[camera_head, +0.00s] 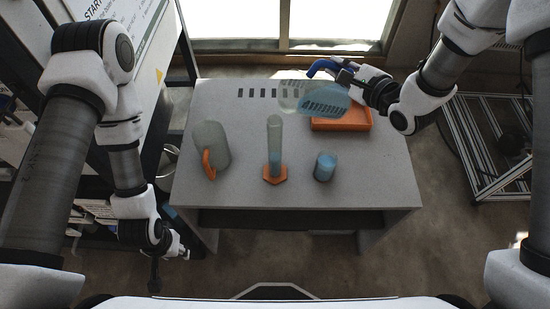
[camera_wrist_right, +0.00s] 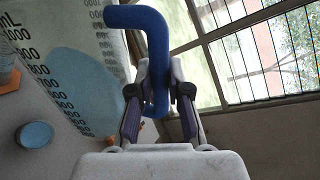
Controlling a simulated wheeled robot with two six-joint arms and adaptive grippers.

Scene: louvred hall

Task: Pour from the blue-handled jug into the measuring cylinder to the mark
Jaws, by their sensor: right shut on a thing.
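The blue-handled jug (camera_head: 325,102) is clear, printed with a scale and part full of blue liquid. It is tipped well over, mouth to the left, above the table's back. My right gripper (camera_head: 350,74) is shut on its blue handle (camera_wrist_right: 155,50), as the right wrist view shows. The measuring cylinder (camera_head: 275,135) stands upright on an orange foot, blue liquid in its lower part. The jug's mouth end is above and behind the cylinder's top; I cannot make out a stream. My left gripper (camera_head: 170,258) hangs empty off the table's front left; its opening is unclear.
On the grey table (camera_head: 365,185), an orange-handled jug (camera_head: 212,140) stands left of the cylinder and a small cup of blue liquid (camera_head: 325,168) right of it. An orange tray (camera_head: 352,124) lies behind the cup. The table's front strip and right side are clear.

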